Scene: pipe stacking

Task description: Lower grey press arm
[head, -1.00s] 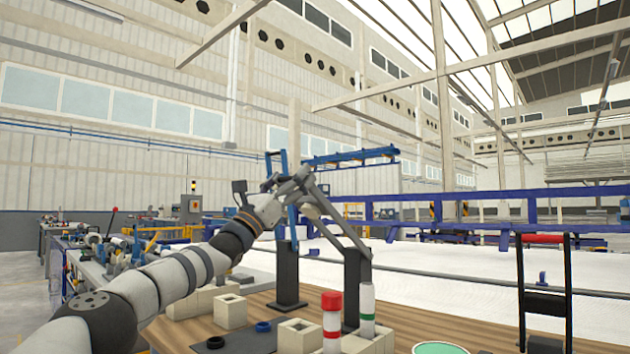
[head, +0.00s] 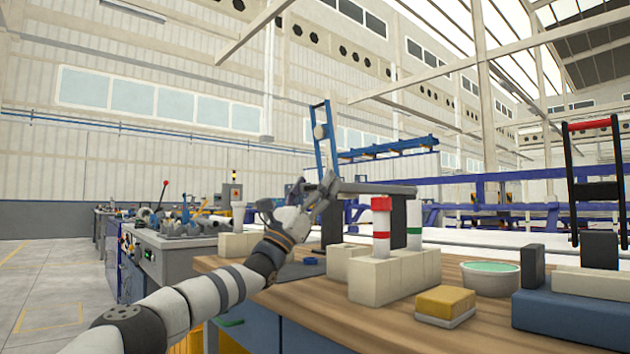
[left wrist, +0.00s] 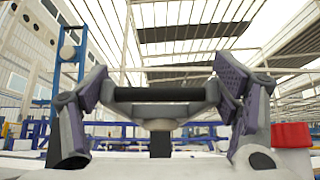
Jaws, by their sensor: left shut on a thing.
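The grey press arm (head: 375,188) lies about level in the head view. Its right end meets a dark upright post (head: 399,212), and its left end is at my left gripper (head: 322,192). In the left wrist view the fingers are closed at both ends of a dark crossbar (left wrist: 160,95) on the press arm. A tilted blue frame (head: 325,145) with a pale round part stands behind the gripper; it also shows in the left wrist view (left wrist: 66,80). The press base is mostly hidden behind blocks and my arm. My right gripper is out of view.
A red-and-white pipe (head: 381,228) and a green-and-white pipe (head: 414,225) stand upright by beige blocks (head: 385,275), close to the press.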

